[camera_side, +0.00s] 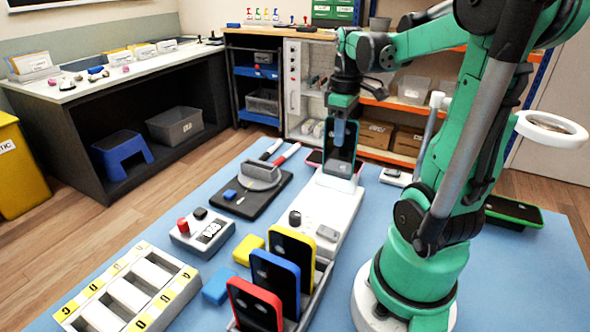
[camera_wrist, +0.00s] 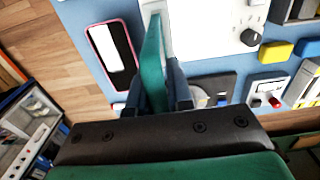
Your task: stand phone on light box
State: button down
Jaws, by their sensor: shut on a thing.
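My gripper (camera_side: 345,128) is shut on a phone (camera_side: 340,153), which it holds upright. The phone has a dark screen facing the side camera; in the wrist view its teal body (camera_wrist: 153,65) shows nearly edge-on between the two fingers (camera_wrist: 155,88). The phone's lower edge is at the far end of a long white box (camera_side: 322,215), which I take to be the light box; it also shows in the wrist view (camera_wrist: 210,40). Whether the phone rests on it or hovers just above, I cannot tell. The box has a dark knob (camera_side: 295,218) at its near end.
A pink-edged phone (camera_wrist: 107,50) lies flat beside the white box. A rack (camera_side: 322,285) in front holds yellow, blue and red phones upright. A black device (camera_side: 250,195), a grey button box (camera_side: 202,231) and a yellow-labelled tray (camera_side: 125,297) are to the left on the blue mat (camera_side: 330,315).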

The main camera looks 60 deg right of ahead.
jog(key=shift+f, duration=0.2)
jog(key=shift+f, duration=0.3)
jog(key=shift+f, duration=0.15)
dwell(0.5)
jog(key=shift+f, duration=0.3)
jog(key=shift+c, duration=2.1)
grip_release()
jog(key=shift+r, duration=0.15)
